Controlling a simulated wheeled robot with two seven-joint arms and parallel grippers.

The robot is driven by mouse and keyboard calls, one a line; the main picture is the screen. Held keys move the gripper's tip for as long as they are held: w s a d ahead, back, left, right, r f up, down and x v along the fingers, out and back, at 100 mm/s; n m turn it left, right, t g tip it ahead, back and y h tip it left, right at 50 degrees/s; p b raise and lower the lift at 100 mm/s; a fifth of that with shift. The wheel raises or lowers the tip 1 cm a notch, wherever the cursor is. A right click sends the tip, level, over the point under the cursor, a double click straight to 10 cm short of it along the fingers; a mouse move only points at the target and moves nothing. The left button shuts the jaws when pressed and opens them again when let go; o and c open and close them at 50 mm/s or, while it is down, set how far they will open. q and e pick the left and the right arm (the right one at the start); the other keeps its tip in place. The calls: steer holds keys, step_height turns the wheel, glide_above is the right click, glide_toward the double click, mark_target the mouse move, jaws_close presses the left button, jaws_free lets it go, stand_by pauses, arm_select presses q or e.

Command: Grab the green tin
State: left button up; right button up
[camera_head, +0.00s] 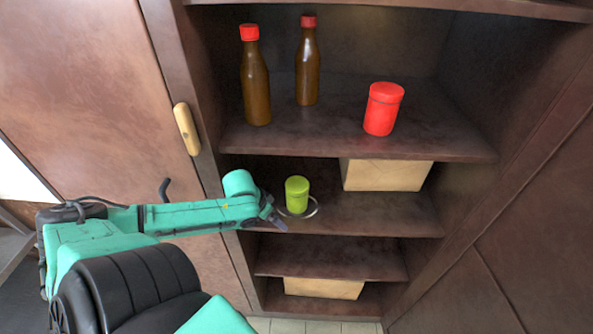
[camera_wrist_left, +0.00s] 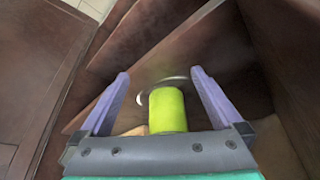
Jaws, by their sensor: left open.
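The green tin (camera_head: 297,194) stands upright on the middle shelf of the cabinet in the head view. My left gripper (camera_head: 278,212) is at the shelf's left side, just left of the tin. In the left wrist view the tin (camera_wrist_left: 167,110) shows between the two spread purple fingers of the left gripper (camera_wrist_left: 160,85), with visible room on both sides. My right gripper is not in view.
A silver ring (camera_head: 314,207) lies around or behind the tin's base. A beige box (camera_head: 386,175) sits to the right on the same shelf. The shelf above holds two brown bottles (camera_head: 256,90) (camera_head: 307,72) and a red tin (camera_head: 382,110). Another box (camera_head: 323,288) is below.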

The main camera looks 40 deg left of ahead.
mark_target(289, 199)
arm_select(q)
steer(key=w+b, duration=0.2)
steer(key=w, duration=0.4)
steer(key=shift+w+a, duration=0.15)
steer(key=shift+w, duration=1.1)
steer(key=w, duration=0.4)
steer(key=shift+r, duration=0.1)
steer(key=shift+w+f+p, duration=0.25)
steer(key=shift+p, duration=0.2)
steer(key=shift+w+f, duration=0.1)
steer(key=shift+f, duration=0.35)
steer(key=c, duration=1.4)
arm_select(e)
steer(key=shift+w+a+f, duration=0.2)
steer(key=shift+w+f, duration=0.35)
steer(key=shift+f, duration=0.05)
